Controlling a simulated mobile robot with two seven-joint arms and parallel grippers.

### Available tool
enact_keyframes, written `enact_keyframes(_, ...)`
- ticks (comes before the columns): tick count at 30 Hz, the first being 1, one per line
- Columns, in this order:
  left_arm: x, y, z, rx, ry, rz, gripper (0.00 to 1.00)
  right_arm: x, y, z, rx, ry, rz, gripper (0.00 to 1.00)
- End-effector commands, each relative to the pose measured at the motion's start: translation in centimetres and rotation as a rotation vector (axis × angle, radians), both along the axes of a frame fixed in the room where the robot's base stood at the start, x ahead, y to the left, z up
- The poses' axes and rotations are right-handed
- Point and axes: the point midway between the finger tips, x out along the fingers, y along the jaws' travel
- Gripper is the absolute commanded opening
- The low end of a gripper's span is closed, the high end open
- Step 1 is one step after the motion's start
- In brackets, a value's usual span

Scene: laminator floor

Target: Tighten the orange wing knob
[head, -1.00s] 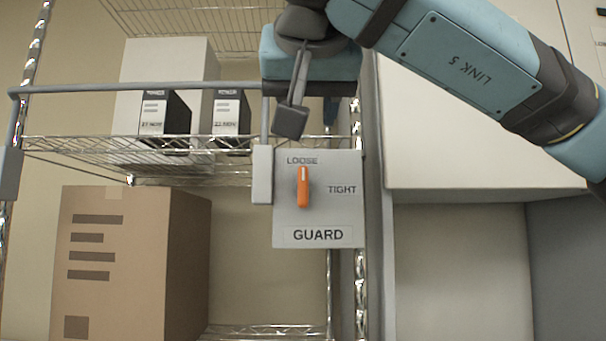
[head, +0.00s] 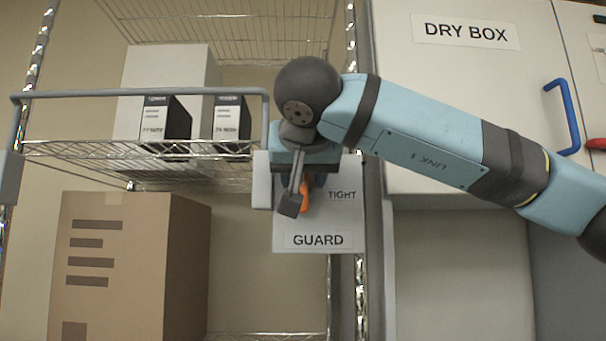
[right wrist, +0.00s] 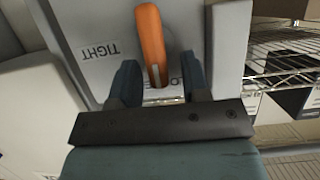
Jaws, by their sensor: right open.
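The orange wing knob (head: 305,196) is on a pale GUARD panel (head: 340,215) in the head view, partly hidden behind my right gripper (head: 308,182). In the right wrist view the knob (right wrist: 150,35) is long and narrow, and its white-marked end lies between the two open fingers of my right gripper (right wrist: 159,62). There is a visible gap to each finger, so the jaws are not closed on it. The white mark is at the end by the partly hidden LOOSE lettering. TIGHT is printed to one side. My left gripper is not in view.
A grey rail frame (head: 140,92) stands before wire shelves (head: 90,150) holding boxed goods. A large cardboard box (head: 130,265) is below left. A cabinet marked DRY BOX (head: 450,100) with a blue handle (head: 566,115) is at right, near my right arm.

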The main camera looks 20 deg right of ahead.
Motion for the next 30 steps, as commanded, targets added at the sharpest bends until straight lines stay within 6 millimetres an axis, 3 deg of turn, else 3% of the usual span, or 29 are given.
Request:
enact_keyframes(3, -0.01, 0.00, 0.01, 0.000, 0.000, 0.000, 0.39, -0.01, 0.00, -0.01, 0.000, 0.000, 0.000, 0.40)
enact_keyframes(8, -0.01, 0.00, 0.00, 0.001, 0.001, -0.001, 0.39, -0.02, 0.01, 0.00, 0.000, 0.000, 0.000, 0.04)
enact_keyframes(9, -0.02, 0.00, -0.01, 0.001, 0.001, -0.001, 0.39, -0.03, 0.01, 0.00, 0.000, 0.000, 0.000, 0.00)
enact_keyframes(20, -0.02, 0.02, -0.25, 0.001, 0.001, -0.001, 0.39, -0.06, -0.13, -0.08, 0.045, -0.012, 0.000, 0.00)
enact_keyframes(30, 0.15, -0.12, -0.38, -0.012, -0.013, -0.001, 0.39, -0.17, -0.84, -0.41, 0.271, -0.077, -0.001, 0.00)
